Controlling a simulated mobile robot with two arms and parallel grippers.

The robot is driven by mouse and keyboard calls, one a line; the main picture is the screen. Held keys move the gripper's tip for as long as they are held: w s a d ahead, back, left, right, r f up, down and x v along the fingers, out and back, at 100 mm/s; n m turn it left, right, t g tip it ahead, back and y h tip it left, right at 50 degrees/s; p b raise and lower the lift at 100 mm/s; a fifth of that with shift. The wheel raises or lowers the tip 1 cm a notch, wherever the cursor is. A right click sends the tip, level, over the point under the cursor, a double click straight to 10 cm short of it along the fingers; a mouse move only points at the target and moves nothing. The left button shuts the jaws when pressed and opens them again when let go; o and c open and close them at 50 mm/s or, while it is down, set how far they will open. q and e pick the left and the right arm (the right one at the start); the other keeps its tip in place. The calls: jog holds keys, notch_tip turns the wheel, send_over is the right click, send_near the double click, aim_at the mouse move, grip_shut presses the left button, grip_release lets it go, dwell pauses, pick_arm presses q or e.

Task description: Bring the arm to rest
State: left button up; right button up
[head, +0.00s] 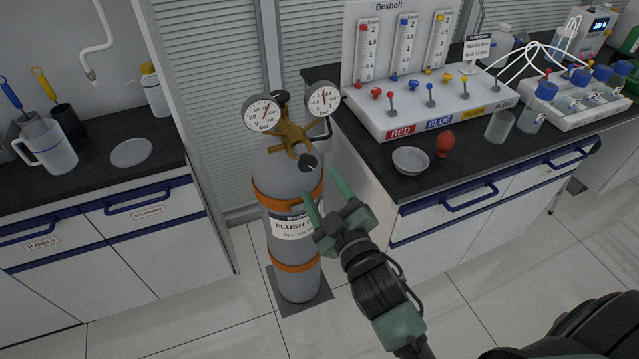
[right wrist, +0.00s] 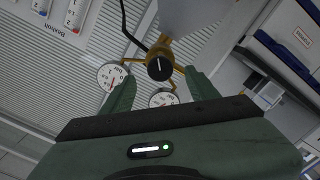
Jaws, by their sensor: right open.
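My right gripper (head: 324,194) is open in the head view, its green fingers apart in front of the gas cylinder. The right wrist view shows the two fingers (right wrist: 162,92) with nothing held between them. Beyond them is the black regulator knob (right wrist: 160,66), which also shows in the head view (head: 307,163). The grey cylinder (head: 298,284) stands upright with orange bands and a brass regulator (head: 290,135) carrying two round gauges. The gripper appears apart from the knob. My left gripper is not in view.
The right counter (head: 405,190) holds a flow panel (head: 420,112), a white bowl (head: 410,161), a red bulb (head: 445,143), a beaker (head: 499,127) and several blue-capped bottles. The left counter (head: 100,178) holds a jug (head: 47,147). Open floor lies in front of the cylinder.

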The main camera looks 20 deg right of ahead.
dwell(0.3)
jog(key=s+f+m+g, duration=0.1)
jog(key=s+f+g, duration=0.2)
jog(key=f, duration=0.9)
jog(key=s+f+g, duration=0.2)
jog(key=s+f, duration=0.1)
jog(key=f, duration=0.9)
jog(key=s+f+m+g, duration=0.1)
jog(key=s+f+g, duration=0.2)
jog(key=f, duration=0.9)
jog(key=s+d+f+m+g, duration=0.15)
jog(key=s+f+g, duration=0.25)
jog(key=s+f, duration=0.95)
jog(key=s+d+f+m+g, duration=0.1)
jog(key=s+f, duration=0.3)
jog(key=s, duration=0.6)
jog(key=s+d+f+m+g, duration=0.1)
jog(key=s+d+f+g, duration=0.2)
jog(key=s, duration=0.7)
notch_tip(320, 180, down, 2)
jog(key=shift+d+f+g+h, duration=0.15)
jog(key=shift+f+g+h, duration=0.15)
jog(key=shift+g, duration=0.2)
jog(key=shift+m, duration=0.25)
